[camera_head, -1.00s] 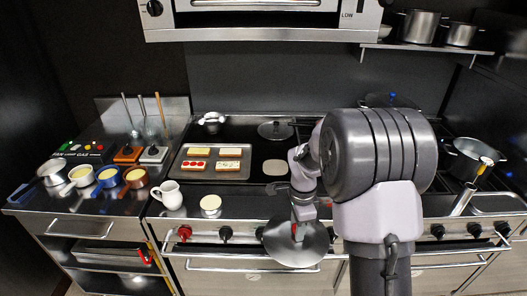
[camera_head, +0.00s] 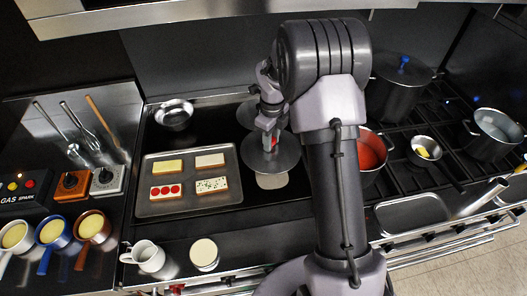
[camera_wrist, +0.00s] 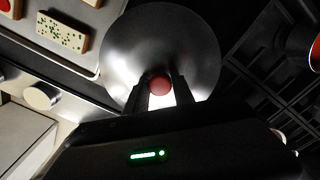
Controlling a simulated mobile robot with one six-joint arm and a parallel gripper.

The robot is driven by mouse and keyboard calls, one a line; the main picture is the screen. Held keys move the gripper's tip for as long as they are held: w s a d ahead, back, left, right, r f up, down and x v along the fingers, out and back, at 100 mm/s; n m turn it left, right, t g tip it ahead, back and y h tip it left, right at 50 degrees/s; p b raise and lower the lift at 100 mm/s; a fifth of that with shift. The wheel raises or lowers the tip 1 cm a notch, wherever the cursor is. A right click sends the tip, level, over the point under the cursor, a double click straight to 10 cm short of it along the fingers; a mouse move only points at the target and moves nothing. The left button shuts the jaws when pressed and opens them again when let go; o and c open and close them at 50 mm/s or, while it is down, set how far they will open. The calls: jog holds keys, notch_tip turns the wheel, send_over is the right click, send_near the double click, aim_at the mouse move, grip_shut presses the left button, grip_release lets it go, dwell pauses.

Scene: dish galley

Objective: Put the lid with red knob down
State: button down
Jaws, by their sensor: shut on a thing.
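The round steel lid (camera_head: 286,156) with a red knob is held level over the black cooktop, right of the sandwich tray. My gripper (camera_head: 268,138) is shut on the red knob from above. In the wrist view the lid (camera_wrist: 165,45) fills the top middle, and the red knob (camera_wrist: 160,86) sits between the fingers (camera_wrist: 161,94). I cannot tell whether the lid touches the cooktop or hangs just above it.
A metal tray (camera_head: 160,208) with several bread slices lies left of the lid. Another lid (camera_head: 246,112) lies partly hidden behind my arm. A pot with red contents (camera_head: 371,151) and a small pan (camera_head: 425,150) stand right. A white jug (camera_head: 149,257) stands at front left.

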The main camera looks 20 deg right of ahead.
jog(key=f, duration=0.5)
jog(key=s+f+b, duration=0.1)
jog(key=f, duration=0.2)
jog(key=shift+f, duration=0.2)
jog(key=shift+w+f, duration=0.1)
jog(key=shift+f, duration=0.2)
jog(key=c, duration=1.1)
grip_release()
